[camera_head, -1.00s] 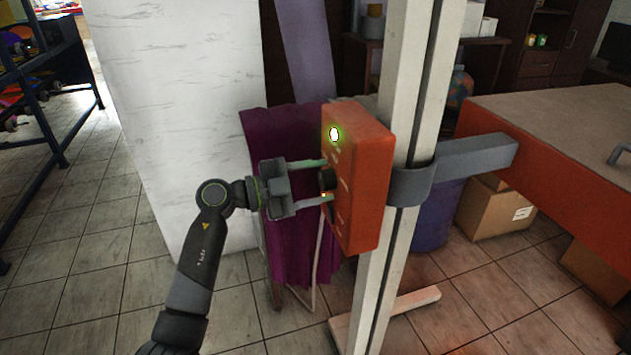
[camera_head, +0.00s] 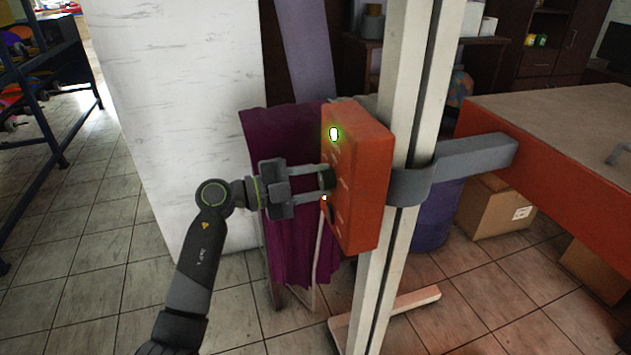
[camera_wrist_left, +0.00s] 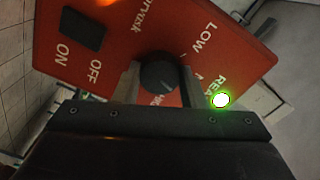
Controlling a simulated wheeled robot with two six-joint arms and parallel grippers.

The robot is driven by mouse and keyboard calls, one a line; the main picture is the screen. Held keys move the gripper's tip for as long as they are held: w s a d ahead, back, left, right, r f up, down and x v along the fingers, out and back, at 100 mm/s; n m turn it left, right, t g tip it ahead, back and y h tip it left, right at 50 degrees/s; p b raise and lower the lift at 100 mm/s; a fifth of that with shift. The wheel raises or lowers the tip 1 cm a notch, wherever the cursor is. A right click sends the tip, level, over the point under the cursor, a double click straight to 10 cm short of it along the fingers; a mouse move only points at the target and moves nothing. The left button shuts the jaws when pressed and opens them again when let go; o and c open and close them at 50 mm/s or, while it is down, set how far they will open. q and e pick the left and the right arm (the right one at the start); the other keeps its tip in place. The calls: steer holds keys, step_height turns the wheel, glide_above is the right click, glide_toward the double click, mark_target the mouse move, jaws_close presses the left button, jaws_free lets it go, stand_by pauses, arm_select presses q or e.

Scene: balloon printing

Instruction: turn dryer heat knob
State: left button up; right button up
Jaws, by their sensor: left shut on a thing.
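The dryer's control box (camera_head: 362,190) is orange-red and clamped to a pale upright post. Its heat knob (camera_wrist_left: 158,72) is round and black, between the printed words on the panel in the left wrist view. My left gripper (camera_head: 327,184) is shut on the knob, with one finger on each side of it. A green light (camera_head: 334,134) glows on the panel above the knob. It also shows in the left wrist view (camera_wrist_left: 221,100). A black switch (camera_wrist_left: 83,29) marked ON and OFF sits on the panel. My right gripper is not in view.
A purple cloth (camera_head: 290,240) hangs behind my left gripper. The white post (camera_head: 420,90) stands right behind the box. An orange-sided table (camera_head: 570,130) is at the right, with a cardboard box (camera_head: 497,212) under it. Tiled floor is open at the left.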

arm_select(q)
steer(key=m+b, duration=0.1)
steer(key=m, duration=0.2)
steer(key=shift+f+m, duration=0.15)
steer(key=shift+m, duration=0.25)
steer(key=shift+m+b, duration=0.65)
steer(key=shift+m, duration=0.55)
steer(key=shift+m+b, duration=0.35)
steer(key=shift+m, duration=0.55)
steer(key=shift+b, duration=0.3)
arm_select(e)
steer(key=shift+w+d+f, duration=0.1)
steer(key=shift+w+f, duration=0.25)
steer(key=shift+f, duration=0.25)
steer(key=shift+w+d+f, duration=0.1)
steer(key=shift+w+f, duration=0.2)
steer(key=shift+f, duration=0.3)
arm_select(q)
steer(key=shift+m, duration=0.3)
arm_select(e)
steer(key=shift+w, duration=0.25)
arm_select(q)
steer(key=o, duration=1)
steer(key=shift+r, duration=0.2)
steer(key=shift+a, duration=0.1)
